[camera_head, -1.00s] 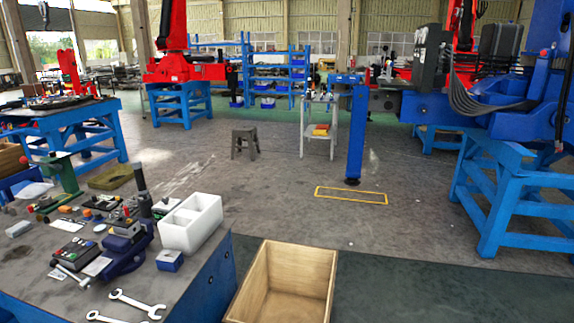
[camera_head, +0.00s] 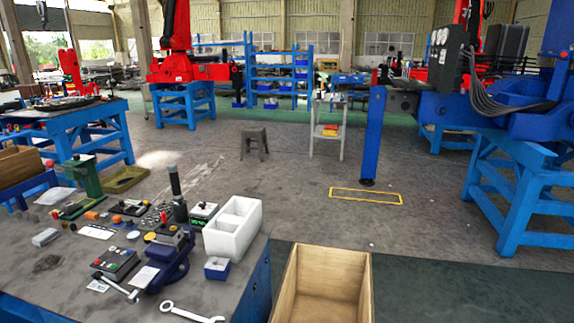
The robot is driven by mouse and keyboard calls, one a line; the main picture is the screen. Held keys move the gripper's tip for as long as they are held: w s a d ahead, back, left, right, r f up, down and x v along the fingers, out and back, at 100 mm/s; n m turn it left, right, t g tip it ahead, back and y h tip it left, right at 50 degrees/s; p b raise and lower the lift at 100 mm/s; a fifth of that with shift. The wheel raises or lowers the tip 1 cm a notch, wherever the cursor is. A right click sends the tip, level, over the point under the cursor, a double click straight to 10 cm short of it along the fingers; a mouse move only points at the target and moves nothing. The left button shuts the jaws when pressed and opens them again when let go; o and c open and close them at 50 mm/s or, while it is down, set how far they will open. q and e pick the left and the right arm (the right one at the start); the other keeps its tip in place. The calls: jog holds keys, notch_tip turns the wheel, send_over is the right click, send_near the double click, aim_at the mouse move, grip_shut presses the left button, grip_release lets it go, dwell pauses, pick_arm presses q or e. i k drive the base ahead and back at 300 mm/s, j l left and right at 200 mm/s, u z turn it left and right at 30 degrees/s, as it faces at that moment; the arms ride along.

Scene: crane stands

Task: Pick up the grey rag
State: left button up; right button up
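I cannot pick out a grey rag with certainty. A pale, crumpled, flat thing (camera_head: 55,196) lies at the back left of the near workbench (camera_head: 215,300), behind a grey block; it may be cloth or plastic. A small dark grey patch (camera_head: 47,263) lies on the bench top at the left; I cannot tell whether it is cloth or a stain. Neither of my grippers shows in the head view.
The bench holds a white divided box (camera_head: 233,228), a small blue box (camera_head: 217,268), a blue vise (camera_head: 168,265), a wrench (camera_head: 190,313) and several small parts. A wooden crate (camera_head: 325,285) stands right of the bench. A stool (camera_head: 254,143) stands on open floor beyond.

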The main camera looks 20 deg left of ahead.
aim_at(48, 236)
jog(key=k+j, duration=0.1)
jog(key=j, duration=1.45)
jog(key=k+j, duration=0.15)
jog(key=j, duration=0.6)
jog(key=k+j, duration=0.1)
jog(key=j, duration=1.45)
jog(key=k, duration=0.05)
